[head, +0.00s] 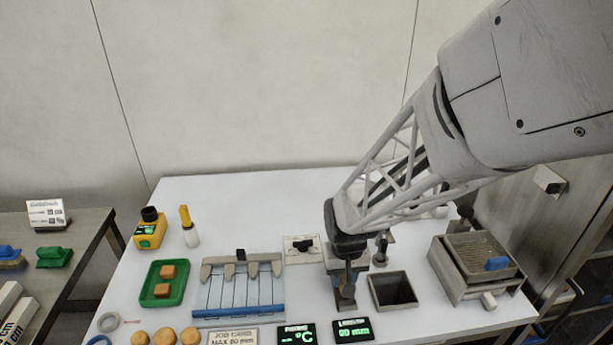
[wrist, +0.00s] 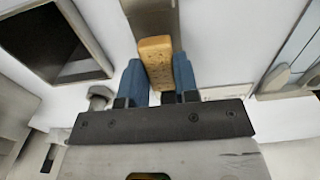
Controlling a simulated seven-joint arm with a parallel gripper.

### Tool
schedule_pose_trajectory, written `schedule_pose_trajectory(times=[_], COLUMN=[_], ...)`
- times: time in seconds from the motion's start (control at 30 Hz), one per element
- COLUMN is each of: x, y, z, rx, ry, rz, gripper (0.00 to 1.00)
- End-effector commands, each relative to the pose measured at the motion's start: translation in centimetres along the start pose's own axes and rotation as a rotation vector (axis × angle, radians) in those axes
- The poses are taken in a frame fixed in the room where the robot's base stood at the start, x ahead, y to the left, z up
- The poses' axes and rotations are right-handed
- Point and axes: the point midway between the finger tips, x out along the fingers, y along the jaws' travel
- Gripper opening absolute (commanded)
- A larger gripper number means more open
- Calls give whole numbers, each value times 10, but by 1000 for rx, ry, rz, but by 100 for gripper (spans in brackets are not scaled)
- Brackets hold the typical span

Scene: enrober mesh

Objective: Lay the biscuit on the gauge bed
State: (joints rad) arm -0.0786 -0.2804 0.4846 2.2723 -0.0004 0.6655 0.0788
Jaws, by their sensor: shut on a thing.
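In the wrist view my gripper (wrist: 155,78) is shut on a golden-brown, rectangular biscuit (wrist: 155,58), held upright between its two blue fingers. A narrow grey metal strip (wrist: 152,18) lies just beyond the biscuit and is partly hidden by it. It may be the gauge bed. I cannot tell whether the biscuit touches it. In the head view my gripper (head: 347,292) points down at the table's front right, behind a "80 mm" display (head: 352,330). The arm and fingers hide most of what is below.
An open square bin (head: 393,290) stands close right of my gripper, with a mesh-topped metal box (head: 480,262) farther right. A slotted rack (head: 240,285) with a blue front bar is to the left. A green tray (head: 165,284) holds two brown blocks. The table's back is mostly clear.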

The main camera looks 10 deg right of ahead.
Motion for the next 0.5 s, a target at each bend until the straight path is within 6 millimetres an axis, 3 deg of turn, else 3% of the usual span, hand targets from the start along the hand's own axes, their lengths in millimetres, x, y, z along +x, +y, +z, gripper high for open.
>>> schedule_pose_trajectory(times=[0.17,0.5], x=[16,18], y=[0,0], z=[0,0], rx=[0,0], ry=[-1,1], rz=[0,0], gripper=[15,15])
